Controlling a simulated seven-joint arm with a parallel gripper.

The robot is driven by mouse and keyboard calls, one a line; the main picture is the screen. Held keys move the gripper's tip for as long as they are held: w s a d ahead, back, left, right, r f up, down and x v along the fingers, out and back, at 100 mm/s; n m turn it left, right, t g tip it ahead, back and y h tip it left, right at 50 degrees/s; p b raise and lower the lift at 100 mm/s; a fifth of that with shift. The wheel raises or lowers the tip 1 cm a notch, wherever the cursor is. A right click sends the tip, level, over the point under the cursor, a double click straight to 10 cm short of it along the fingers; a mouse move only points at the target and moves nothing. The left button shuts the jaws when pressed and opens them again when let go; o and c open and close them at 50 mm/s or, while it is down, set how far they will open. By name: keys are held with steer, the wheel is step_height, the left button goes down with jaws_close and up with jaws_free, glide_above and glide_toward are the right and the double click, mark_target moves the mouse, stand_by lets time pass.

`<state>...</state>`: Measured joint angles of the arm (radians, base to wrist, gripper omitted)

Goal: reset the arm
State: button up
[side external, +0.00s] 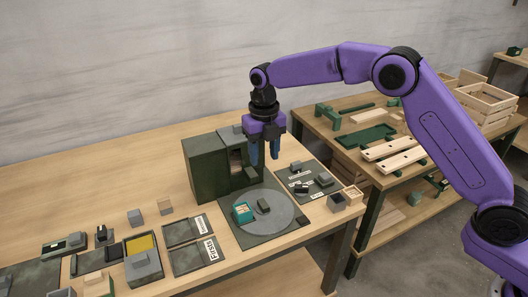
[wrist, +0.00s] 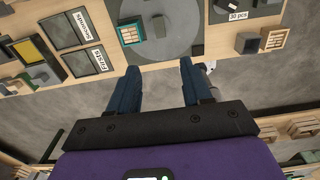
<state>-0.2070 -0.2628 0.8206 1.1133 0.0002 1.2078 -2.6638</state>
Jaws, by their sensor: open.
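My gripper (side external: 264,158) hangs pointing down from my purple arm, above the round grey plate (side external: 281,213) and in front of the dark green box-like station (side external: 207,168). Its two blue fingers are apart with nothing between them. In the wrist view my gripper (wrist: 163,82) is also open and empty, with bare floor seen between the fingers. A teal part (side external: 242,212) and a small dark block (side external: 264,206) stand on the round plate, apart from my gripper. In the wrist view the teal part (wrist: 130,34) and the dark block (wrist: 159,27) lie beyond the fingertips.
Two labelled dark trays (side external: 197,257) and a grey block with a yellow-lined bin (side external: 141,246) lie at the front left. A tray with several small parts (side external: 308,182) is right of the plate. A second table (side external: 412,172) holds wooden slats and crates. The back left tabletop is clear.

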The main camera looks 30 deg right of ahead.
steer(key=shift+s, duration=0.1)
stand_by(0.3)
steer(key=s+d+r+m, duration=0.25)
steer(key=s+m, duration=0.35)
steer(key=s, duration=0.4)
steer(key=s+d+r+m, duration=0.2)
steer(key=s+r+m, duration=0.3)
steer(key=s, duration=0.5)
steer(key=s+d+f+m, duration=0.1)
steer(key=s+d+m, duration=0.5)
steer(key=s, duration=0.4)
steer(key=s+d+f+m, duration=0.2)
steer(key=s+d+m, duration=0.4)
steer(key=s+d, duration=0.3)
steer(key=shift+s+f, duration=0.2)
steer(key=shift+s, duration=0.55)
steer(key=shift+d, duration=0.1)
